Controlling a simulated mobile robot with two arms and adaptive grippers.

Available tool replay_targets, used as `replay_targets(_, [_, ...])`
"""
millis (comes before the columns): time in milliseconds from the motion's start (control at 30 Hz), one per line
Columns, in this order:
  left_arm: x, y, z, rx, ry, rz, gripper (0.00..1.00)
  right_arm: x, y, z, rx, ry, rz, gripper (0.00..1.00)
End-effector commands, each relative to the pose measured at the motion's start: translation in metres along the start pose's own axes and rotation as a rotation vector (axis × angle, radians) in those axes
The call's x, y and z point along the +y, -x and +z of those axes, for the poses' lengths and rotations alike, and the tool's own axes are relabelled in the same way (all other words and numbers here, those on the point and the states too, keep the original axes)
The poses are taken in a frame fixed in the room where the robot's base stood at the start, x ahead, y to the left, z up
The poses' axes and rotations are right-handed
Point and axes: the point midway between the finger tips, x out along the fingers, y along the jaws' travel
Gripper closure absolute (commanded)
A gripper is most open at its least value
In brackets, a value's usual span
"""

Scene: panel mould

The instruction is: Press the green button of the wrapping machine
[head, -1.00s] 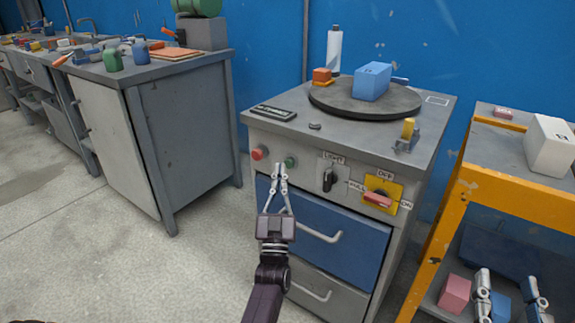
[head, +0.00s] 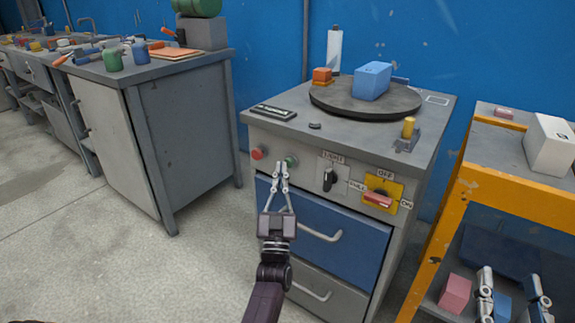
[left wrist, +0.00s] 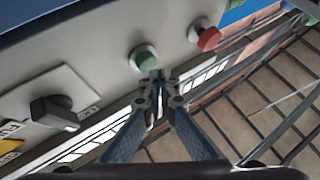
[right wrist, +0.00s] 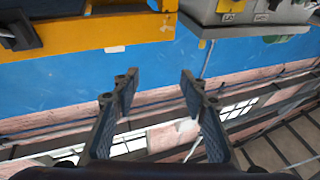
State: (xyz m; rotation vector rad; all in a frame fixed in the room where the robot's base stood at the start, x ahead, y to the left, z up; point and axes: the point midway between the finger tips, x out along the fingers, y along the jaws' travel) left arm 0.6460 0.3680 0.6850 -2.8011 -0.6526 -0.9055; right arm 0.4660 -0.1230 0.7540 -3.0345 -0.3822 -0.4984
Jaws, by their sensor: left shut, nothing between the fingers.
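The green button (head: 291,160) is on the front panel of the grey wrapping machine (head: 310,145), right of a red button (head: 257,153). My left gripper (head: 281,166) is shut and empty, with its tips just below and left of the green button in the head view. In the left wrist view the green button (left wrist: 143,58) is just beyond the shut fingertips (left wrist: 158,76); whether they touch it I cannot tell. My right gripper (head: 511,282) is open and empty by the orange-framed table; its spread fingers also show in the right wrist view (right wrist: 160,82).
A black switch (head: 329,179) and a red handle on a yellow plate (head: 377,198) are right of the buttons. Blue drawer (head: 330,235) with a handle lies below. A turntable (head: 350,103) carries a blue box (head: 372,81). An orange-framed table (head: 450,215) stands to the right.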

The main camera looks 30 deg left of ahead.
Motion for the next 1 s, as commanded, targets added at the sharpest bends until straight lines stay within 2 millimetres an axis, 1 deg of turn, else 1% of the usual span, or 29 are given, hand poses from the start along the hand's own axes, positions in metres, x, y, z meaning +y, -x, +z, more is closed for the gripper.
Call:
replay_targets(300, [0.002, -0.003, 0.002, 0.0, -0.001, 0.0, 1.0, -0.003, -0.002, -0.014, 0.062, -0.004, -0.007, 0.6])
replay_targets(1000, [0.003, -0.004, 0.003, 0.0, 0.0, 0.0, 1.0, -0.003, -0.001, -0.017, 0.076, -0.003, -0.005, 0.6])
